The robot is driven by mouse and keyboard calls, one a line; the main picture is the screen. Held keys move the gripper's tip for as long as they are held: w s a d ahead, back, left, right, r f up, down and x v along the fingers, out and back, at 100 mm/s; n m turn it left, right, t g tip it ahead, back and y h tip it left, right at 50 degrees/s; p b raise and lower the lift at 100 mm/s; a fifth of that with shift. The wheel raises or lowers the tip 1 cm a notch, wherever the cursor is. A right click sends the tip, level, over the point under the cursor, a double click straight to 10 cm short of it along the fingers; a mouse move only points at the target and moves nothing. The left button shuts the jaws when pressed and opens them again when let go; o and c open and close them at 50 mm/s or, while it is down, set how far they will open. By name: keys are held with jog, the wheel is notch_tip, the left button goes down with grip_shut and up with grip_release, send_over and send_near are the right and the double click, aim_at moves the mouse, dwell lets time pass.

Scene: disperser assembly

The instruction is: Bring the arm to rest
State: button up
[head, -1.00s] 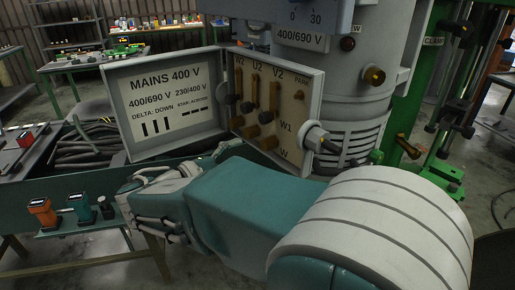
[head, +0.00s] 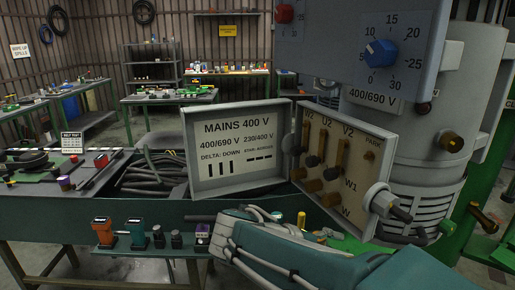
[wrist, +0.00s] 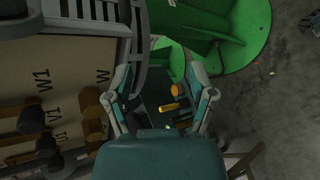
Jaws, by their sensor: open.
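My arm (head: 300,258) reaches in from the lower right of the head view, below the open terminal box. In the head view its fingers cannot be made out clearly. In the wrist view my gripper (wrist: 162,78) is open, its two fingers wide apart with nothing held between them. Beyond the fingers, a yellow cylinder (wrist: 169,107) and an orange round piece (wrist: 175,89) lie on a dark surface. The terminal box (head: 340,170) with its brass posts is beside the gripper; its lettered board (wrist: 50,100) fills the left of the wrist view.
The box's open lid (head: 237,150) carries a MAINS 400 V label. The grey motor housing (head: 430,130) and green stand are at the right. A cable tray (head: 150,178) lies behind.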

jog(key=s+f+m+t+y, duration=0.1)
jog(key=s+f+m+y, duration=0.1)
jog(key=s+m+y, duration=0.2)
jog(key=s+d+f+m+t+y, duration=0.1)
jog(key=s+f+m+y, duration=0.2)
jog(key=s+y, duration=0.4)
jog(key=shift+d+f+m+y, duration=0.2)
jog(key=shift+f+m+y, duration=0.15)
jog(key=shift+m+y, duration=0.2)
